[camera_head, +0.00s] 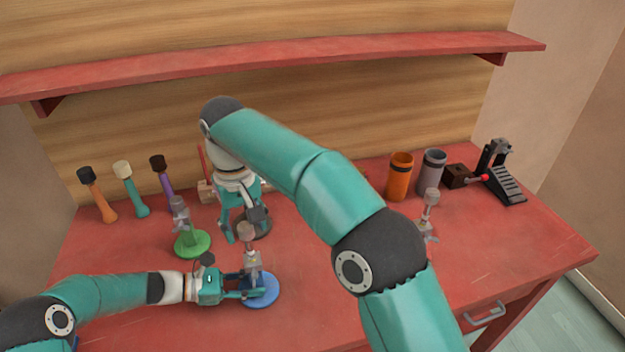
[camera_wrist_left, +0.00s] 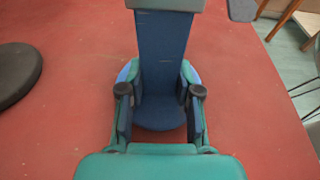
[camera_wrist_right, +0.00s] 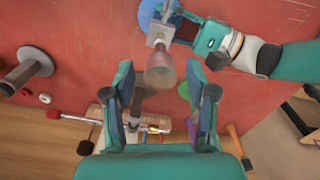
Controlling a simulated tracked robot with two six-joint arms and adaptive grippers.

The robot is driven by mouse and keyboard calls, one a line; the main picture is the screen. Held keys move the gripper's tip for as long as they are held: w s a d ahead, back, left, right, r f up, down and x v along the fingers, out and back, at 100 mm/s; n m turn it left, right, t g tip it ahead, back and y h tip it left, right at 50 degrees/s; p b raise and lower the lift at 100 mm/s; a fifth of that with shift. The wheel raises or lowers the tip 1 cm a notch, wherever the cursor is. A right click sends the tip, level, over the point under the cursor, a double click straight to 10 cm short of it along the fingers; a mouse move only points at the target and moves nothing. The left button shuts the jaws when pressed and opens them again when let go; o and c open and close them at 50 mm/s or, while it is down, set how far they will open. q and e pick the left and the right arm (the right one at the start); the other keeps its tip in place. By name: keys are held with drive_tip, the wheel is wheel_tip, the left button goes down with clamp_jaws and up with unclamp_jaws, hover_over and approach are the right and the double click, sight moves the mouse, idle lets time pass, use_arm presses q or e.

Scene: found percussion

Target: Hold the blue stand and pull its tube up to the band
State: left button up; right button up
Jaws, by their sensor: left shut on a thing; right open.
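The blue stand stands upright near the table's front, its round blue base (camera_head: 264,291) flat on the red table. Its grey tube (camera_head: 253,260) rises from the base to a brownish top piece (camera_head: 247,232). My left gripper (camera_head: 256,287) is shut on the stand's lower part, just above the base; the left wrist view shows a dark blue upright (camera_wrist_left: 162,60) between its fingers. My right gripper (camera_wrist_right: 165,85) is open behind the stand, pointing down. In the right wrist view the top piece (camera_wrist_right: 160,72) lies near its fingertips, not gripped. I cannot make out the band.
A green stand (camera_head: 192,244) is left of the blue one, and a grey stand (camera_head: 429,215) is to the right. Several mallets (camera_head: 130,190) stand at back left. An orange cup (camera_head: 399,178), a grey cup (camera_head: 432,172) and a black pedal (camera_head: 503,178) are back right. A red shelf (camera_head: 280,62) spans above.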

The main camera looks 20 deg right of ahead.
sight(252, 259)
wheel_tip(252, 259, down, 6)
drive_tip(key=shift+r, duration=0.1)
wheel_tip(252, 259, up, 12)
drive_tip(key=w+d+m+t, duration=0.1)
drive_tip(key=w+d+m, duration=0.1)
drive_tip(key=d, duration=0.7)
drive_tip(key=w+d+f+m+t+h, duration=0.1)
drive_tip(key=w+d, duration=0.3)
drive_tip(key=d, duration=0.6)
drive_tip(key=w+d+f+m+t, duration=0.1)
drive_tip(key=w+d+m, duration=0.2)
drive_tip(key=d, duration=0.6)
drive_tip(key=shift+w+d+f, duration=0.25)
drive_tip(key=shift+w, duration=0.2)
use_arm(q)
drive_tip(key=o, duration=0.9)
drive_tip(key=shift+o, duration=0.2)
